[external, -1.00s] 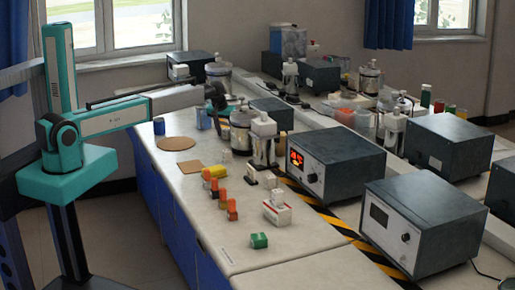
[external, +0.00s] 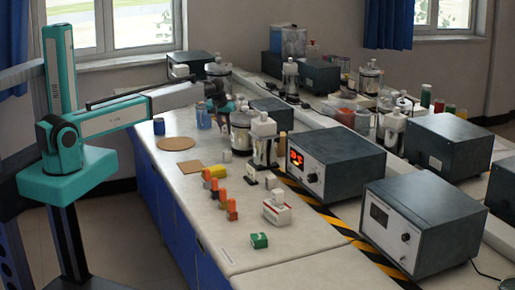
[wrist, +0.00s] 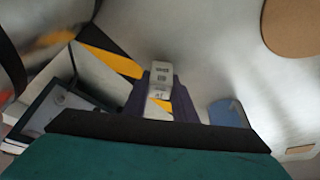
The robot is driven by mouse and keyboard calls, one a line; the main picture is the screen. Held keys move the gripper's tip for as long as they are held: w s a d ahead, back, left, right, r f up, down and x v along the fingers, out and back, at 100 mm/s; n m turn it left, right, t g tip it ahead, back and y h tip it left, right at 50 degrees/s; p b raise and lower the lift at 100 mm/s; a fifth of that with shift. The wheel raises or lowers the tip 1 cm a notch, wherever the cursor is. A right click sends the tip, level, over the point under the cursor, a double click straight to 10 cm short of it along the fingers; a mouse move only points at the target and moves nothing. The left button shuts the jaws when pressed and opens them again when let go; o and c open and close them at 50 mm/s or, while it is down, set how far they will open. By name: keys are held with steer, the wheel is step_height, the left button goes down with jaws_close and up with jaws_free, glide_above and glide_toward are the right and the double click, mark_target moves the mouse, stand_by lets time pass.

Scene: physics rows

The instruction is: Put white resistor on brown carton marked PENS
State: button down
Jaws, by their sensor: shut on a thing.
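My gripper (external: 222,106) is at the end of the outstretched arm, above the far part of the bench, by the metal canisters. In the wrist view, its dark fingers (wrist: 158,100) are shut on a small white block with dark markings, which looks like the white resistor (wrist: 161,73). In the external view the held block is hidden or too small to make out. A flat brown square (external: 190,166) lies on the bench nearer the camera, apart from the gripper; no PENS lettering is legible, so I cannot tell whether it is the carton.
A brown disc (external: 176,143) and a blue can (external: 159,126) are left of the gripper. Metal canisters (external: 241,132) stand close by it. The bench's left front is clear.

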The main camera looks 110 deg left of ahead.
steer(key=shift+r, duration=0.75)
steer(key=shift+s+d+r+b, duration=0.1)
steer(key=shift+d+r+b, duration=0.15)
steer(key=shift+b, duration=0.1)
steer(key=s+d+b, duration=0.1)
steer(key=d, duration=0.3)
steer(key=s+d+b, duration=0.1)
steer(key=s+d, duration=0.1)
steer(key=d, duration=0.2)
steer(key=s+d+r+b, duration=0.1)
steer(key=s+d, duration=0.1)
steer(key=d, duration=0.3)
steer(key=shift+r, duration=0.1)
steer(key=shift+s+d+r, duration=0.15)
steer(key=shift+s+d, duration=0.2)
steer(key=shift+d, duration=0.35)
